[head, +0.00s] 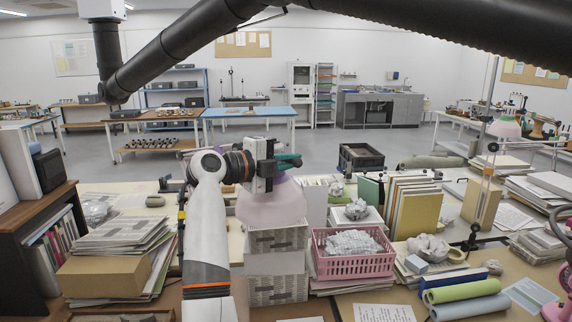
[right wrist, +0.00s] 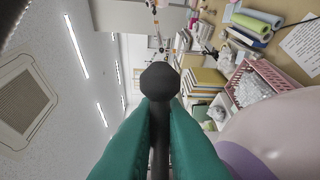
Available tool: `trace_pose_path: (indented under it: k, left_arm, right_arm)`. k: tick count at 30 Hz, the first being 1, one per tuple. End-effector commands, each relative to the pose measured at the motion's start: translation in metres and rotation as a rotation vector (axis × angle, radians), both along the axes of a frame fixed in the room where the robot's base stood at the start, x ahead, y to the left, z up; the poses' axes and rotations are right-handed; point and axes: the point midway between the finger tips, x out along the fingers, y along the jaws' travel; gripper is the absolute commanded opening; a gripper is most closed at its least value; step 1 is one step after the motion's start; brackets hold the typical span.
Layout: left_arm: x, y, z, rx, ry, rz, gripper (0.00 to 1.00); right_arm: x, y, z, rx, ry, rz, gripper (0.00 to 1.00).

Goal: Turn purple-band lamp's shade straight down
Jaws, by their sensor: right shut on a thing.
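The purple-band lamp's shade (head: 270,205) is a pale pink-lilac dome in the middle of the head view, just below my right gripper (head: 288,160). I cannot tell its exact tilt, since my gripper and wrist cover its top. In the right wrist view the pale shade (right wrist: 285,130) fills the lower right, with a purple band (right wrist: 238,160) along its edge. My right gripper's teal fingers (right wrist: 160,120) are shut on a dark stem with a black faceted knob (right wrist: 160,80), beside the shade. My left gripper is not in view.
A pink basket (head: 352,262) of crumpled white pieces stands right of the shade. Paper-wrapped stacks (head: 277,290) lie under it. Another lamp with a pale shade (head: 504,127) stands at the right. A thick black jointed tube (head: 190,45) crosses the top. Upright folders (head: 415,208) stand behind the basket.

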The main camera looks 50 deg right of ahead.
Motion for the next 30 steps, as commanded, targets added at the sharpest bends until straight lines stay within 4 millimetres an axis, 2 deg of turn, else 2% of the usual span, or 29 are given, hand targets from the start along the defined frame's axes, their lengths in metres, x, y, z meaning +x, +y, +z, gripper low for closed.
trace_pose_path:
  k: [2, 13, 14, 17, 26, 30]
  left_arm:
    - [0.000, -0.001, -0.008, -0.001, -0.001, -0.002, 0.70]
    - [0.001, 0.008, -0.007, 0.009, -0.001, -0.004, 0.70]
    - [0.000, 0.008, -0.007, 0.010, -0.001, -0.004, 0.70]
    - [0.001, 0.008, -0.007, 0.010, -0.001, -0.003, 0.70]
    - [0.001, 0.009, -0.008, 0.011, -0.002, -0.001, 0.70]
    - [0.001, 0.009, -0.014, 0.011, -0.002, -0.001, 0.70]
  right_arm:
    - [0.000, 0.000, -0.008, 0.003, -0.030, 0.000, 0.00]
    - [-0.001, 0.000, -0.007, 0.002, -0.046, -0.002, 0.00]
    - [-0.001, 0.000, -0.007, 0.002, -0.046, -0.002, 0.14]
    - [-0.001, 0.000, -0.007, 0.002, -0.046, -0.002, 0.30]
    - [0.000, 0.001, -0.006, 0.001, -0.046, 0.000, 0.30]
    - [0.003, 0.015, -0.007, 0.002, -0.048, 0.003, 0.30]
